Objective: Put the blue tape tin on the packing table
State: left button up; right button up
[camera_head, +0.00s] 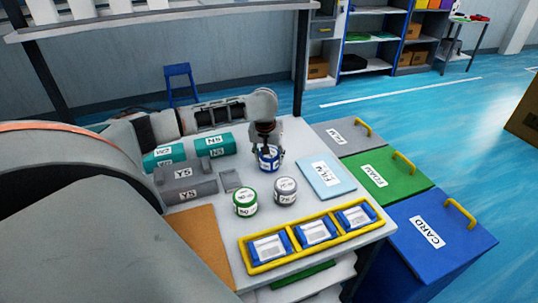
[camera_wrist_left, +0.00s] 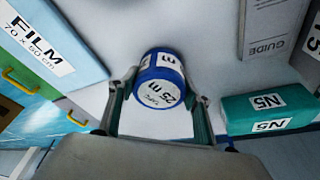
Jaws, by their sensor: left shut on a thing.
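The blue tape tin (camera_head: 268,160) is at the packing table's back part, under my left gripper (camera_head: 266,146). In the left wrist view the blue tin (camera_wrist_left: 160,80) sits between the two fingers of my left gripper (camera_wrist_left: 160,100), which is shut on it. The packing table (camera_head: 215,222) is light grey. I cannot tell whether the tin touches the table top. A green tin (camera_head: 245,202) and a grey tin (camera_head: 285,191) stand nearer on the table. My right gripper is not in view.
A yellow tray (camera_head: 318,232) with blue-framed items lies at the front. A light-blue FILM sheet (camera_head: 326,176) lies right of the tins. Grey and teal boxes (camera_head: 215,144) stand left. Grey, green (camera_head: 379,175) and blue (camera_head: 435,232) bins adjoin the right edge.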

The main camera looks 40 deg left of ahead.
pick_arm(q)
jog(key=shift+p, duration=0.4)
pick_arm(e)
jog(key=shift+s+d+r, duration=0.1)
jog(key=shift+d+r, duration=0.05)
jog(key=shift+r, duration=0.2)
pick_arm(q)
jog(key=o, duration=1.3)
jog(key=shift+f, duration=0.15)
jog(key=shift+o, duration=0.2)
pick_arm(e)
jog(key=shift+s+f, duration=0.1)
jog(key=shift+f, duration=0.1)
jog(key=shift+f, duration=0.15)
